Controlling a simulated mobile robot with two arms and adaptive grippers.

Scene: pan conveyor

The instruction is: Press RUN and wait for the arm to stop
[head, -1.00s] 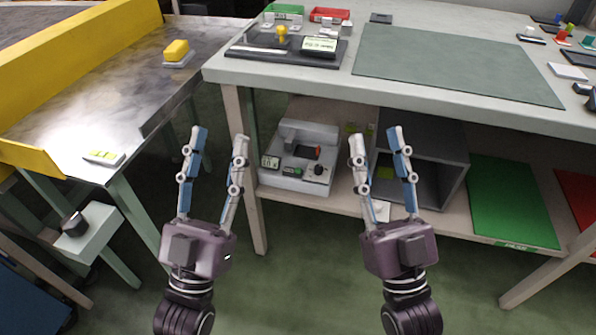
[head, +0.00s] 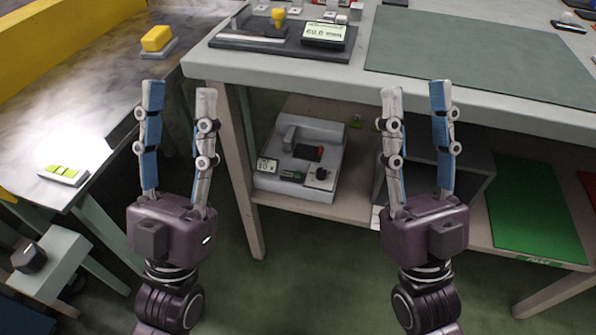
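My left gripper (head: 180,90) is open and empty, its fingers pointing away from me, in front of the gap between the metal table and the workbench. My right gripper (head: 416,90) is open and empty in front of the workbench edge. A yellow block-like button (head: 157,38) sits on a grey base on the metal table. I cannot read a RUN label anywhere, and no other arm is visible.
The workbench (head: 500,104) carries a green mat (head: 480,50) and a dark gauge stand with a display (head: 324,34). A yellow-green labelled block (head: 63,174) lies on the metal table (head: 112,95). A black knob (head: 29,257) sits on a side bracket. A green panel (head: 535,210) lies on the shelf.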

